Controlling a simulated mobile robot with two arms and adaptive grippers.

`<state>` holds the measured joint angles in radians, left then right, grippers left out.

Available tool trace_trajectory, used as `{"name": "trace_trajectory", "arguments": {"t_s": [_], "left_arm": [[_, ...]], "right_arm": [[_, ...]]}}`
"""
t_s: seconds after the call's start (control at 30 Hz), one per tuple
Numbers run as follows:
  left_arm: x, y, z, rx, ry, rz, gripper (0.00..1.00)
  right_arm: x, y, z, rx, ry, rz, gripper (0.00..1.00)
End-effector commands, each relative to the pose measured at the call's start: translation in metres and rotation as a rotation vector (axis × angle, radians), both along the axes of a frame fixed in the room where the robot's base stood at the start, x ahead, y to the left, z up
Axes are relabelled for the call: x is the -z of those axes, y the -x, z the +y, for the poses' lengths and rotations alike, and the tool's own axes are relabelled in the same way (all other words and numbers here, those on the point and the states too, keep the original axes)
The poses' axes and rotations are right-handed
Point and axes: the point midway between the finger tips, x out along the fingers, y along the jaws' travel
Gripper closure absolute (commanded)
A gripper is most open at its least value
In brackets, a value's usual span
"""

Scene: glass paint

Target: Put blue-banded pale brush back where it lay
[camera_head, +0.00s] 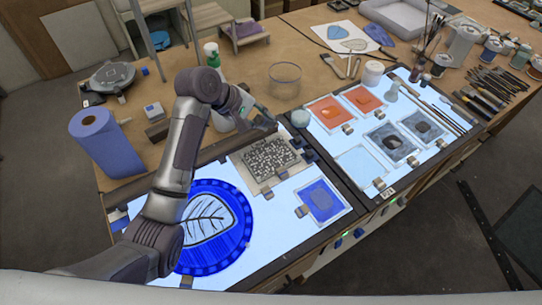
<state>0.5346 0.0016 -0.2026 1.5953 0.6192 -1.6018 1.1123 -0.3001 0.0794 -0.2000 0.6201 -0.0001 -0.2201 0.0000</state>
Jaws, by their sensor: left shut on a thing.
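My left gripper (262,118) is above the back edge of the left light panel (272,217), close to the grey speckled tile. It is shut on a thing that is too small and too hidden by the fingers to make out. I cannot pick out a blue band on any brush from here. Long thin brushes or sticks (437,112) lie along the right side of the right light panel (352,141). More brushes stand in a jar (419,72) behind that panel. My right gripper is not in view.
A round blue glass piece with a leaf drawing (240,236) and a blue tile (322,200) lie on the left panel. Orange tiles (329,112) and grey tiles lie on the right panel. A glass bowl (285,77), blue roll (106,142) and spray bottle (212,55) stand nearby.

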Motion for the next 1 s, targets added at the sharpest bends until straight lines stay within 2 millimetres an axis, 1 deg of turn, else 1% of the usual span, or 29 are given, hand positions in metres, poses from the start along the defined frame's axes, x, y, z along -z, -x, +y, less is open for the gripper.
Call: {"name": "trace_trajectory", "arguments": {"t_s": [0.03, 0.53, 0.7, 0.93, 1.0], "left_arm": [[-0.008, -0.001, 0.000, 0.001, 0.002, -0.005, 1.00], [-0.066, -0.001, 0.000, 0.000, 0.002, -0.004, 1.00], [-0.073, 0.000, 0.000, 0.000, 0.001, 0.000, 1.00], [-0.073, 0.000, 0.000, 0.001, 0.000, -0.002, 1.00], [-0.073, 0.000, 0.000, 0.018, -0.027, -0.039, 1.00]], "right_arm": [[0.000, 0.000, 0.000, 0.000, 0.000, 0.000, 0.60], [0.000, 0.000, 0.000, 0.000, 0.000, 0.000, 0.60], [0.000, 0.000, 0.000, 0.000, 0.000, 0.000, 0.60], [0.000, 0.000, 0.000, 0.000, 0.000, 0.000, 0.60], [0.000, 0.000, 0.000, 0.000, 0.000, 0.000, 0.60]]}}
